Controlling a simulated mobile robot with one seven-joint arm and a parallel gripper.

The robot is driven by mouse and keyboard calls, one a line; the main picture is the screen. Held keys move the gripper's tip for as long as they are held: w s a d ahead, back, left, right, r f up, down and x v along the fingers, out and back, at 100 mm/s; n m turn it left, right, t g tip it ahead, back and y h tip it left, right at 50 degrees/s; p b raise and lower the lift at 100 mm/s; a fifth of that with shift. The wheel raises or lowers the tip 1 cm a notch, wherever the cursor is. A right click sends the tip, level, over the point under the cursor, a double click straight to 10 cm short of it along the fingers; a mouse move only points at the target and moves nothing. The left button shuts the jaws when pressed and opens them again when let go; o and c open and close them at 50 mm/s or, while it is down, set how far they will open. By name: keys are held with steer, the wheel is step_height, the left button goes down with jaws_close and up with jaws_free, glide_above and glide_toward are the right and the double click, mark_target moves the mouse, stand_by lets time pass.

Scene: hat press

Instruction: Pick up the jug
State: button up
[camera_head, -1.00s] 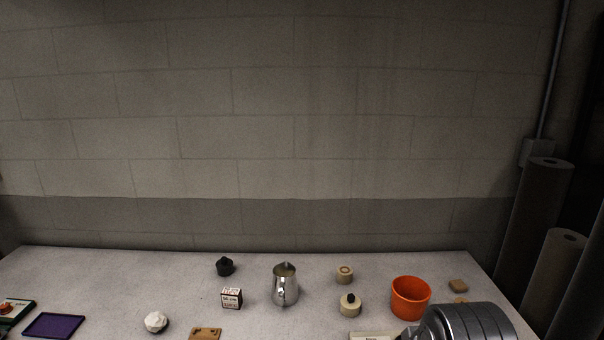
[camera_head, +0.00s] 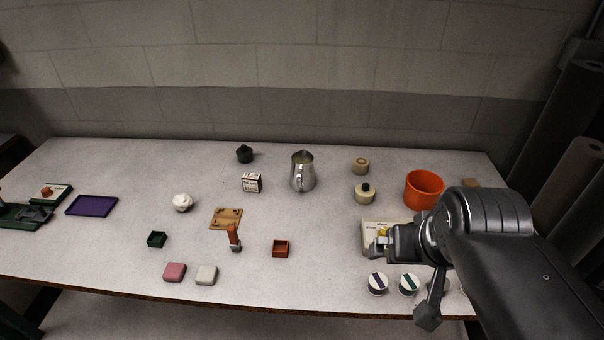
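The jug (camera_head: 303,173) is a shiny metal pitcher with a handle on its front side. It stands upright near the back middle of the table, and nothing touches it. My gripper (camera_head: 374,249) is at the lower right, in front of and to the right of the jug, well apart from it. It is small and partly lost against a pale box, so I cannot tell whether its fingers are open or shut.
An orange pot (camera_head: 423,189) stands right of the jug. A small printed box (camera_head: 252,183) and a black lidded pot (camera_head: 244,154) are to its left. Two beige round pieces are close on its right. A pale box (camera_head: 377,232) lies by my gripper. Table (camera_head: 320,215) in front of the jug is clear.

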steer(key=shift+c, duration=0.2)
steer(key=c, duration=1.5)
steer(key=w+a+f+n+g+y, duration=0.3)
steer(key=w+a+y, duration=0.3)
steer(key=w, duration=0.4)
steer(key=w+a+f+n+g+y, duration=0.2)
steer(key=w+a+f+g+y, duration=0.1)
steer(key=w+a, duration=0.5)
steer(key=w+f+t+y, duration=0.1)
steer(key=w+f+y, duration=0.2)
steer(key=w, duration=0.3)
steer(key=w+a+f+t+y, duration=0.1)
steer(key=w+f+y, duration=0.2)
steer(key=w+f, duration=0.3)
steer(key=w+f+n+t+y, duration=0.1)
steer(key=w+f, duration=0.3)
steer(key=w, duration=0.4)
steer(key=shift+w+a+f+y, duration=0.1)
steer(key=shift+a+f+y, duration=0.2)
steer(key=shift+y, duration=0.6)
steer(key=shift+w+a, duration=0.15)
steer(key=shift+a, duration=0.45)
steer(key=shift+w+a+r, duration=0.1)
steer(key=shift+w+a, duration=0.1)
steer(key=shift+a, duration=0.85)
steer(key=shift+w+a+r, duration=0.1)
steer(key=shift+w+a, duration=0.05)
steer(key=shift+a, duration=0.85)
steer(key=shift+w+a, duration=0.2)
steer(key=shift+a, duration=0.85)
